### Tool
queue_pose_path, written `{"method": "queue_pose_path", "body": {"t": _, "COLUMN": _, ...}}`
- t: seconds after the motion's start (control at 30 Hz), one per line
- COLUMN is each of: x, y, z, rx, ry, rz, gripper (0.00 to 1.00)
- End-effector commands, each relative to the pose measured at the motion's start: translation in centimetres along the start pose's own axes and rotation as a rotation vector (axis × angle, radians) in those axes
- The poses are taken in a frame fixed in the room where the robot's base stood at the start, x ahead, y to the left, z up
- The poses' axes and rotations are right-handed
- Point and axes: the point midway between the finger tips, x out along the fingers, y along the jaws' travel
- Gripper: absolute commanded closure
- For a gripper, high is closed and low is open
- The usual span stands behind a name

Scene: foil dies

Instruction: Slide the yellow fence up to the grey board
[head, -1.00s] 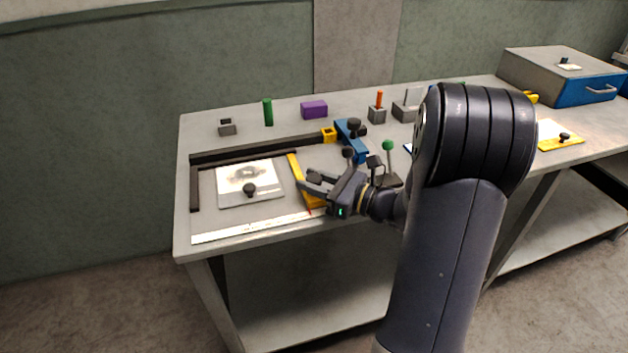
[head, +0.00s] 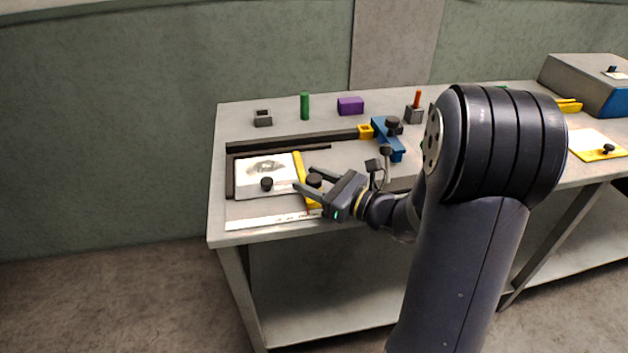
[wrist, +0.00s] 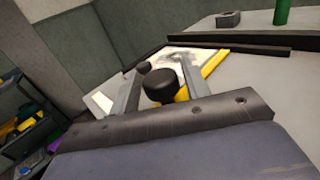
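The yellow fence (head: 299,166) stands along the right side of the pale grey-white board (head: 250,187) and touches it or nearly so. The board carries a dark knob and a faint picture. It lies close against the dark rail (head: 230,178) at its left. My gripper (head: 311,181) has its fingers on either side of the fence's black knob (wrist: 162,86), which fills the space between them in the wrist view. The wrist view also shows the yellow fence (wrist: 214,63) beside the board (wrist: 188,55). The fence's lower part is partly hidden by my gripper.
A white strip (head: 262,222) lies along the table's front edge. A blue clamp (head: 388,140), a purple block (head: 350,106), a green cylinder (head: 305,106) and a small grey block (head: 263,119) stand behind. The table's left end is clear.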

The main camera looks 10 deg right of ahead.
Motion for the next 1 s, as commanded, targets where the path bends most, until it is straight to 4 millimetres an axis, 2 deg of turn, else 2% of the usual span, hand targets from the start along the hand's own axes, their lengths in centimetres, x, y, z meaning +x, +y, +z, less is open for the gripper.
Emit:
{"method": "queue_pose_path", "body": {"t": 0.33, "x": -0.1, "y": -0.1, "z": 0.0, "rx": 0.000, "ry": 0.000, "rz": -0.001, "gripper": 0.49}}
{"method": "queue_pose_path", "body": {"t": 0.47, "x": -1.1, "y": -0.1, "z": 0.0, "rx": 0.000, "ry": -0.001, "rz": -0.003, "gripper": 0.49}}
{"method": "queue_pose_path", "body": {"t": 1.0, "x": -9.2, "y": -0.1, "z": 0.0, "rx": 0.000, "ry": 0.000, "rz": -0.005, "gripper": 0.49}}
